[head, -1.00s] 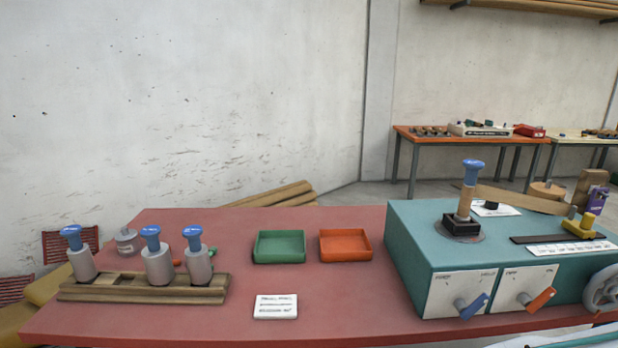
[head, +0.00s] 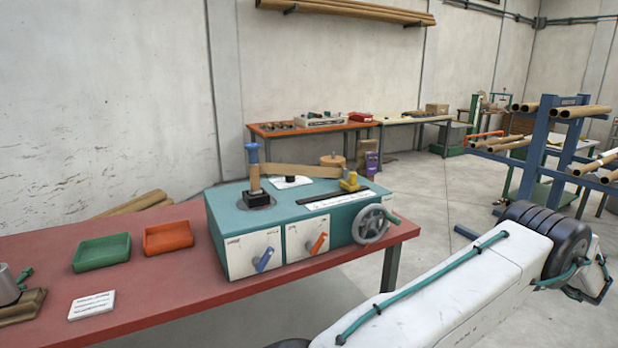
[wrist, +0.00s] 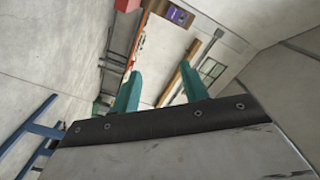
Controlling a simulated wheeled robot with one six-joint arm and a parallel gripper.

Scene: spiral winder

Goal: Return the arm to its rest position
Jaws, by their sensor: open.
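My arm (head: 450,290) reaches in from the lower right of the head view, a white link with a teal cable and black ribbed joint. It is off to the right of the red bench and apart from it. My gripper is not clearly seen in the head view. In the wrist view, the two teal fingers of my gripper (wrist: 161,88) stand apart with nothing between them. Beyond them the tilted view shows floor, wall and distant furniture.
A red bench (head: 150,310) carries a teal winder (head: 235,225) with a handwheel (head: 371,224), a green tray (head: 101,252) and an orange tray (head: 168,238). A blue rack (head: 553,150) with tubes stands at the right. Open floor lies between bench and rack.

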